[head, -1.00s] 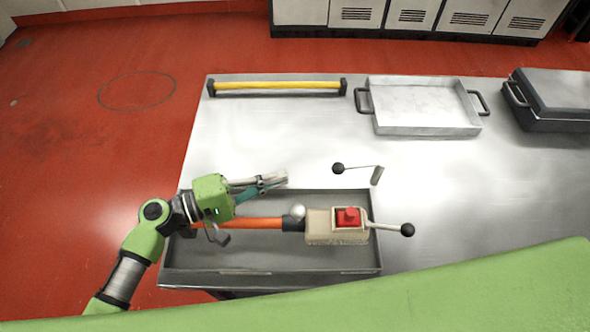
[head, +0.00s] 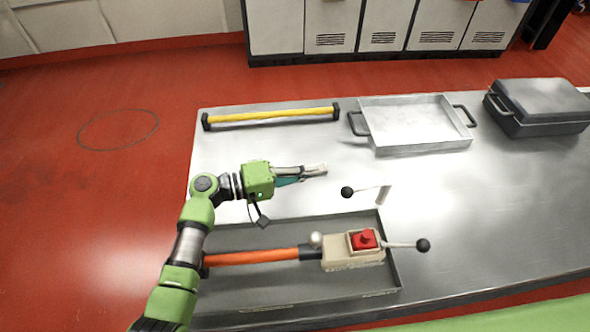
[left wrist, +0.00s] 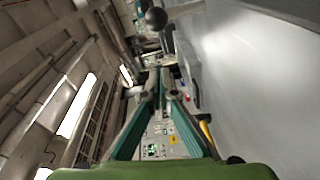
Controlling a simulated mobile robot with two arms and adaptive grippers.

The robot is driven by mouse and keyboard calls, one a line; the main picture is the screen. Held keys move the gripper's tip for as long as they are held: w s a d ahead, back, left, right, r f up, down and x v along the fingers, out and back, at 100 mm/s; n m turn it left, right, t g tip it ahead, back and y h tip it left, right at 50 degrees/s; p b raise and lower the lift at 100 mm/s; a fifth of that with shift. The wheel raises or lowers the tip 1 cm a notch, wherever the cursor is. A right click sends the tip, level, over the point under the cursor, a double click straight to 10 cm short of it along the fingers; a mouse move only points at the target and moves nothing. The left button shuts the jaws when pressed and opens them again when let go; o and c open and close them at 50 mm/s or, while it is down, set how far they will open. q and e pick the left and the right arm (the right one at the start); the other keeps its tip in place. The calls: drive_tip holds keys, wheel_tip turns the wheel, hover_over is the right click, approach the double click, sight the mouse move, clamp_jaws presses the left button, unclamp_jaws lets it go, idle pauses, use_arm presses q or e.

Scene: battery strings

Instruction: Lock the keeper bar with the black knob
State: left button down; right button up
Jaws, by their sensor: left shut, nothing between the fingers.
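A thin bar with a black knob (head: 347,192) at its left end runs to a short metal post (head: 384,195) on the table, behind the tray. My left gripper (head: 325,168) is shut and empty, pointing right. In the head view its tips are just beyond and slightly left of the black knob, apart from it. In the left wrist view, my left gripper (left wrist: 158,75) shows with its fingers together. A black ball knob (left wrist: 156,18) and a pale post are above the tips there. My right gripper is not in view.
A grey tray (head: 225,290) holds an orange-handled tool with a beige box (head: 340,251), red button and second black-knobbed lever (head: 423,245). A yellow bar (head: 270,113), shallow metal pan (head: 425,148) and dark case (head: 540,105) stand farther back. The table between is clear.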

use_arm(q)
drive_tip(key=s+d+p, duration=0.2)
drive_tip(key=s, duration=0.1)
drive_tip(key=shift+s+d+f, duration=0.2)
drive_tip(key=shift+d+f, duration=0.2)
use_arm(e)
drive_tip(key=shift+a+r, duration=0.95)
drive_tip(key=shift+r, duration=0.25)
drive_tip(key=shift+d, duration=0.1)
